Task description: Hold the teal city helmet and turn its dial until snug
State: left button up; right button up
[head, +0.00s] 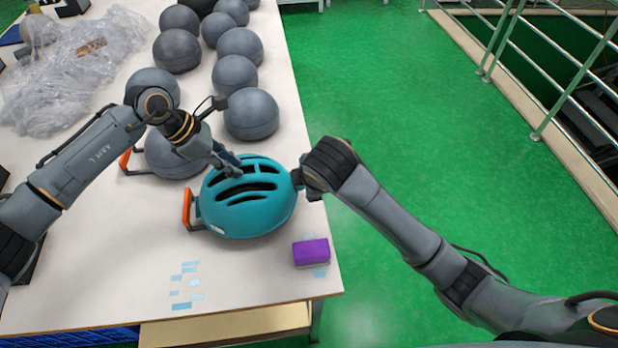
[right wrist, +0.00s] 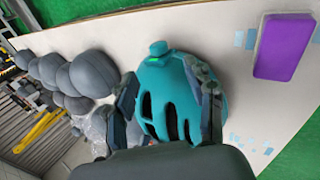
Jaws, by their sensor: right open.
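The teal helmet (head: 255,212) sits at the table's near right part, its slotted shell facing up. My left gripper (head: 230,164) is at the helmet's far upper edge with its fingertips against the shell; whether its jaws are closed on it is not clear. My right gripper (head: 301,178) is at the helmet's right side. In the right wrist view its open fingers lie on either side of the helmet (right wrist: 165,85). There a small teal knob (right wrist: 158,49), which looks like the dial, stands out from the helmet's edge, beyond the fingertips.
An orange handle (head: 187,209) stands at the helmet's left. A purple block (head: 311,252) lies near the table's right edge. Several grey domes (head: 252,114) fill the table behind, with crumpled clear plastic (head: 75,65) at far left. Bits of blue tape (head: 186,283) mark the clear front.

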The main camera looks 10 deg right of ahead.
pick_arm(q)
jog(key=shift+s+f, duration=0.2)
jog(key=shift+f, duration=0.05)
jog(key=shift+w+r+p, duration=0.25)
jog(key=shift+r+p, duration=0.2)
jog(key=shift+r, duration=0.45)
notch_tip(320, 180, up, 2)
jog(key=shift+r+p, duration=0.2)
jog(key=shift+p, duration=0.2)
jog(key=shift+r, duration=0.95)
